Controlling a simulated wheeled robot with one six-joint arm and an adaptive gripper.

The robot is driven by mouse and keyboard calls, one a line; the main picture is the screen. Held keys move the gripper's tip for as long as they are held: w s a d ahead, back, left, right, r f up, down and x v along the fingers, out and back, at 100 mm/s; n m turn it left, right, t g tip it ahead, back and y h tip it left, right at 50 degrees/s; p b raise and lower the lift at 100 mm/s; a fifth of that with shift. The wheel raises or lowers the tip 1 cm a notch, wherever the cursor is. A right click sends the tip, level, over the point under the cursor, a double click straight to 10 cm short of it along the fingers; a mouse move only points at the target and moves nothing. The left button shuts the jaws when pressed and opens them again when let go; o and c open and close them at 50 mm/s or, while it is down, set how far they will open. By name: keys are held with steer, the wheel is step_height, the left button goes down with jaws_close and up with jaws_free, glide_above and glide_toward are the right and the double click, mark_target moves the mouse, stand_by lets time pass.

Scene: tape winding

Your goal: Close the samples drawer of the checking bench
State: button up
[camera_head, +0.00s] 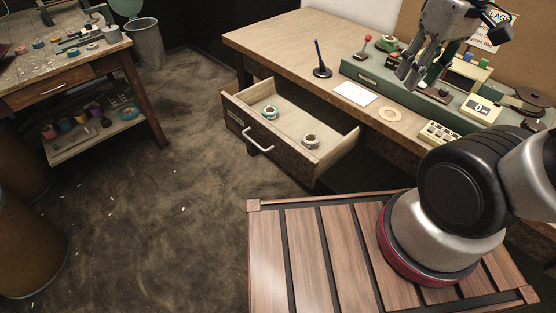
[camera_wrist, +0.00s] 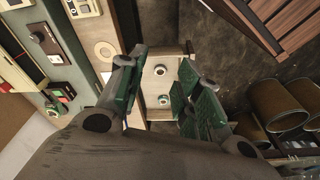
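The samples drawer (camera_head: 282,158) is pulled out from the front of the wooden checking bench (camera_head: 277,43). My gripper (camera_head: 410,76) is above the bench's right part, over the green machine, well apart from the drawer. Its fingers are spread and empty. In the wrist view, my gripper (camera_wrist: 158,92) has the drawer (camera_wrist: 168,125) showing between its fingers, farther off.
On the bench are a green machine base (camera_head: 400,84), a dark spike on a stand (camera_head: 320,62), a white card (camera_head: 355,93) and a flat ring (camera_head: 389,114). A slatted wooden surface (camera_head: 300,255) is in front. Open floor (camera_head: 170,180) lies left of the drawer.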

steer(key=a+f+n, duration=0.1)
steer(key=a, duration=0.1)
steer(key=w+a+f+n+g+h, duration=0.1)
steer(key=a+f, duration=0.1)
steer(key=a+f+n+g, duration=0.1)
steer(key=a, duration=0.1)
steer(key=shift+w+a+f+h, duration=0.2)
steer(key=shift+w+f+h, duration=0.05)
steer(key=shift+w+h, duration=0.1)
jaws_close()
steer(key=s+a+f+n+t+h, duration=0.2)
steer(key=a+f+n+t+h, duration=0.35)
steer(key=a+f+n, duration=1.35)
glide_toward(290, 168)
step_height(290, 168, down, 3)
steer(key=shift+w+d, duration=0.95)
steer(key=shift+d, duration=0.15)
